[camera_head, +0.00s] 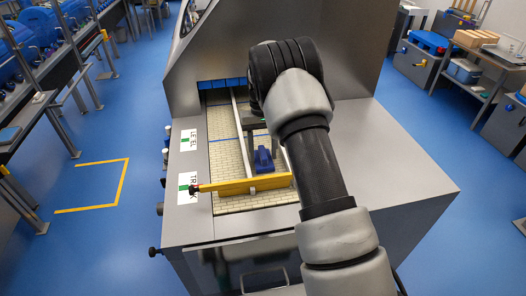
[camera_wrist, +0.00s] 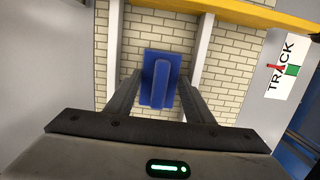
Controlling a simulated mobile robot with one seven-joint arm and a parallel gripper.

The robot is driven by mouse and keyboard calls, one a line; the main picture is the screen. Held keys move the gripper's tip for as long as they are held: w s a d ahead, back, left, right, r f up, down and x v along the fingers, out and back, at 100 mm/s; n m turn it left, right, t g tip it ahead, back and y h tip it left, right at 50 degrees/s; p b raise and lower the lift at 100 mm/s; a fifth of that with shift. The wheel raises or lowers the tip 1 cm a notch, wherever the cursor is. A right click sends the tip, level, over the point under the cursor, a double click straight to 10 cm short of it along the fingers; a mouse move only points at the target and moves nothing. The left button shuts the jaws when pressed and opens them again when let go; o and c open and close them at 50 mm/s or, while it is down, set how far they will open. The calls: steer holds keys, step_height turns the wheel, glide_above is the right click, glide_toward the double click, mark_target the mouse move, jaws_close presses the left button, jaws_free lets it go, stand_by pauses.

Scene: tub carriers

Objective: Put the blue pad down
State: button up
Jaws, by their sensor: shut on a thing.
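The blue pad (camera_head: 264,161) is a small block over the brick-patterned bed of the grey machine. In the wrist view the pad (camera_wrist: 161,65) shows as a flat blue plate with a raised ridge, between the two dark fingers. My gripper (camera_wrist: 159,85) is shut on it. In the head view my gripper (camera_head: 262,146) reaches down from the arm, partly hidden by it. I cannot tell whether the pad touches the bed (camera_head: 225,160) or hangs a little above it.
A yellow bar (camera_head: 240,186) crosses the near end of the bed, close to the pad. Pale rails (camera_head: 239,115) run along the bed. Labels reading LEVEL (camera_head: 189,140) and TRACK (camera_head: 188,187) lie at the left edge. A clear steel top (camera_head: 390,160) lies to the right.

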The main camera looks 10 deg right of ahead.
steer(key=shift+f, duration=0.15)
steer(key=o, duration=0.9)
steer(key=shift+c, duration=0.2)
